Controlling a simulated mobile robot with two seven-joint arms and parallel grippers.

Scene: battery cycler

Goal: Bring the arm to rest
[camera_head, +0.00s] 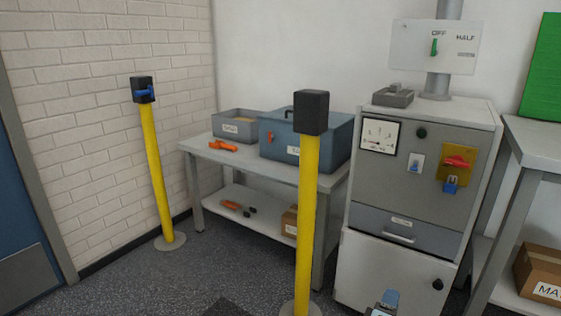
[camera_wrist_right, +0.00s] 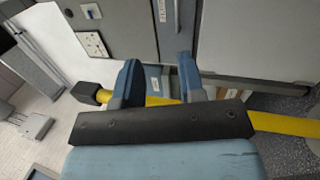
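My right gripper (camera_head: 385,304) shows at the bottom edge of the head view, low in front of the grey cabinet (camera_head: 350,270). Most of my right arm is out of the frame. In the right wrist view the gripper's two blue fingers (camera_wrist_right: 160,76) stand apart with nothing held between them. A yellow post (camera_wrist_right: 285,124) passes behind the fingers in that view, and the cabinet (camera_wrist_right: 245,40) lies beyond. My left gripper is in neither view.
Yellow posts stand at the left (camera_head: 155,175) and centre (camera_head: 307,200). A workbench (camera_head: 200,152) holds a grey bin (camera_head: 228,128) and a blue toolbox (camera_head: 338,140).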

